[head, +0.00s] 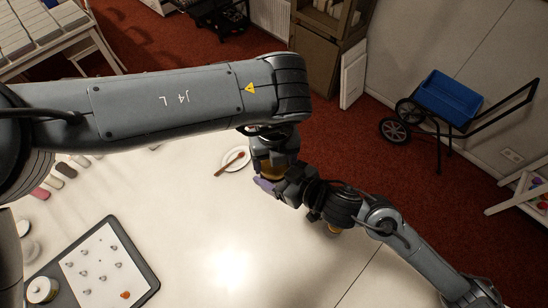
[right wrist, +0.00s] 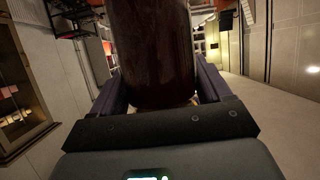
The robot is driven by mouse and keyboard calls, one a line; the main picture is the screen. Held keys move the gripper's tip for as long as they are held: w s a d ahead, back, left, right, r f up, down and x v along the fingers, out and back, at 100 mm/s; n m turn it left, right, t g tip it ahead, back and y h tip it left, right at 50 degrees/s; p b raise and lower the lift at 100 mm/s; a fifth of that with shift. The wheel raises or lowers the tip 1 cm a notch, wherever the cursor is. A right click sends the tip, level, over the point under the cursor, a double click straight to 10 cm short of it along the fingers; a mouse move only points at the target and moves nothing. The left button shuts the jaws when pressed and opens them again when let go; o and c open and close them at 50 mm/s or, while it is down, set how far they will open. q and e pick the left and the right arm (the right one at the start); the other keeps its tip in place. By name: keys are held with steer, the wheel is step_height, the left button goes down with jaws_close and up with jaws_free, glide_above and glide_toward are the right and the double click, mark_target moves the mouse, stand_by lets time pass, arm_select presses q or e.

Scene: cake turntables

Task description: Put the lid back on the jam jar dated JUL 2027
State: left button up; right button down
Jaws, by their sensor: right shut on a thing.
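A dark red jam jar (right wrist: 155,50) fills the middle of the right wrist view, between the purple fingers of my right gripper (right wrist: 158,92). My right gripper (head: 266,183) is shut on this jar. In the head view only a small amber-brown part of the jar (head: 272,170) shows between the two grippers. My left gripper (head: 270,146) points down right above the jar. Its fingertips are hard to make out, so its opening cannot be told. No lid can be made out clearly, and no date is readable.
A white plate with a brown spoon (head: 231,164) lies just left of the grippers. A golden-topped thing (head: 334,229) is partly hidden under my right arm. A dark-edged tray (head: 148,278) with small pieces and a pale jar (head: 42,289) are at lower left. The table's middle is clear.

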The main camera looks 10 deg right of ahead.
arm_select(q)
steer(key=o, duration=1.2)
steer(key=shift+c, duration=0.2)
steer(key=shift+r, duration=2.3)
steer(key=shift+c, duration=0.4)
steer(key=shift+r+n, duration=0.55)
steer(key=shift+n, duration=0.25)
step_height(320, 180, up, 2)
steer(key=n, duration=0.4)
steer(key=shift+r+n, duration=0.15)
steer(key=shift+n, duration=0.25)
